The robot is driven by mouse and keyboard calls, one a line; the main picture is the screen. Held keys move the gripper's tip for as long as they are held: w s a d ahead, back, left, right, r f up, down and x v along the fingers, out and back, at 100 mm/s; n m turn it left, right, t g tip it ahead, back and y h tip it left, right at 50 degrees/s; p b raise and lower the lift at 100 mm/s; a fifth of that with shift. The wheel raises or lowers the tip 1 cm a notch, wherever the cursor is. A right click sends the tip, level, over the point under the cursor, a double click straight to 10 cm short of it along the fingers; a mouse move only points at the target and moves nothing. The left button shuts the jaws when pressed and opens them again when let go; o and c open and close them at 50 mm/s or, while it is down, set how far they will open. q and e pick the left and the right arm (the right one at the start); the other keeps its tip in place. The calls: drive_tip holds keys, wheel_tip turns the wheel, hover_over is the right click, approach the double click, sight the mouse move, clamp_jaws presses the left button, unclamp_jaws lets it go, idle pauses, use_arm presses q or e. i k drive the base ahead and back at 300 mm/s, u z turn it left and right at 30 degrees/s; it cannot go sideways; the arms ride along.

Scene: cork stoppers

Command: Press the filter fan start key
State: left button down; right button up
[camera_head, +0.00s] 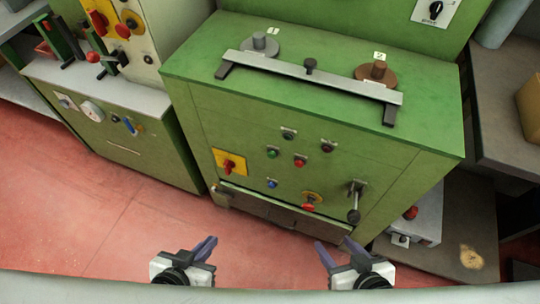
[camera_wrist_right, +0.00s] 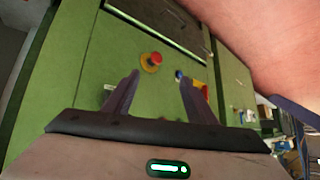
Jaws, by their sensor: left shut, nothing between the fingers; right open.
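A green cabinet (camera_head: 190,110) stands ahead with a control panel on its front. On it are a green button (camera_head: 271,153), a red button (camera_head: 300,161), a blue button (camera_head: 271,183) and two dark round controls (camera_head: 288,134). Their labels are too small to read, so I cannot tell which is the filter fan start key. My left gripper (camera_head: 207,246) is shut and empty in front of the cabinet. My right gripper (camera_head: 336,247) is open and empty, apart from the panel. Its fingers (camera_wrist_right: 160,92) also show in the right wrist view, with green panel beyond.
A red mushroom button on yellow (camera_head: 310,201), a red rotary switch on yellow (camera_head: 229,163) and a black lever (camera_head: 355,200) share the panel. A metal bar (camera_head: 310,75) and two round weights lie on top. Red floor (camera_head: 120,210) is clear before the cabinet.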

sight(271, 154)
drive_tip(key=u, duration=2.7)
drive_tip(key=k, duration=1.85)
drive_tip(key=z, duration=2.05)
drive_tip(key=i, duration=0.5)
drive_tip(key=u, duration=0.05)
